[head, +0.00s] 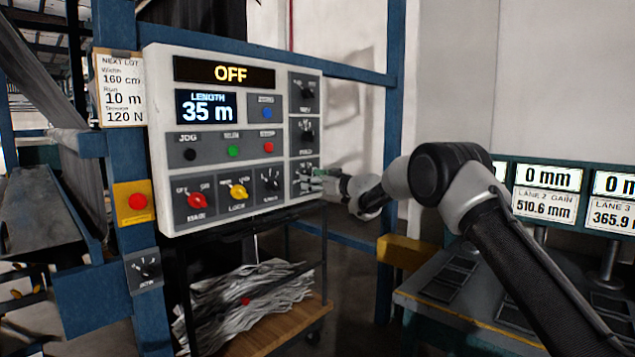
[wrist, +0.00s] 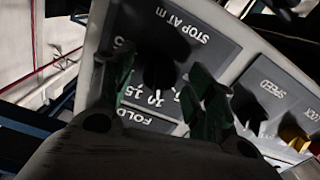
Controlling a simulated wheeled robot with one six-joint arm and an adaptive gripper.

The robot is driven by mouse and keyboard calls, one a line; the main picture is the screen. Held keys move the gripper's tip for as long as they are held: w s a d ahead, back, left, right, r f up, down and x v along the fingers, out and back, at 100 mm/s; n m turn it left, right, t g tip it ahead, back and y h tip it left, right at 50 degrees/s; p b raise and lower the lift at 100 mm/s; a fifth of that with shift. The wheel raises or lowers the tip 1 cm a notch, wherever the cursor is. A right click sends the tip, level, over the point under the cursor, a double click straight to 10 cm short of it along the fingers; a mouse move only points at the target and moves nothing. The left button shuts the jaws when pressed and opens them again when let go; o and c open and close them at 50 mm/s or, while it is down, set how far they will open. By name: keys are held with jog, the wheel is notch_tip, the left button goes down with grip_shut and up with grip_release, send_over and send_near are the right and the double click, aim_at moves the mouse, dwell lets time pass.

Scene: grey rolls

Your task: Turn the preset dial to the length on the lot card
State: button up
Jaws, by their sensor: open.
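The control panel (head: 163,150) shows OFF in its top window and LENGTH 35 m on its blue display (head: 207,108). The lot card (head: 122,90), left of it, reads width 160 cm, run 10 m, tension 120 N. My gripper (head: 318,180) is at the panel's lower right dial, partly hiding it. In the wrist view my open fingers (wrist: 163,95) stand on either side of a dark dial knob (wrist: 160,66) labelled STOP AT m. The knob is in shadow; its pointer and any finger contact cannot be made out. Some scale numbers show between the fingers.
Two more dials (head: 305,134) sit above in the right column. Red (head: 196,200), yellow (head: 238,192) and black (head: 269,181) knobs line the bottom row. A red button (head: 138,202) is on the blue post. A bench with readouts (head: 545,205) stands at right.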

jog(key=v, duration=1.2)
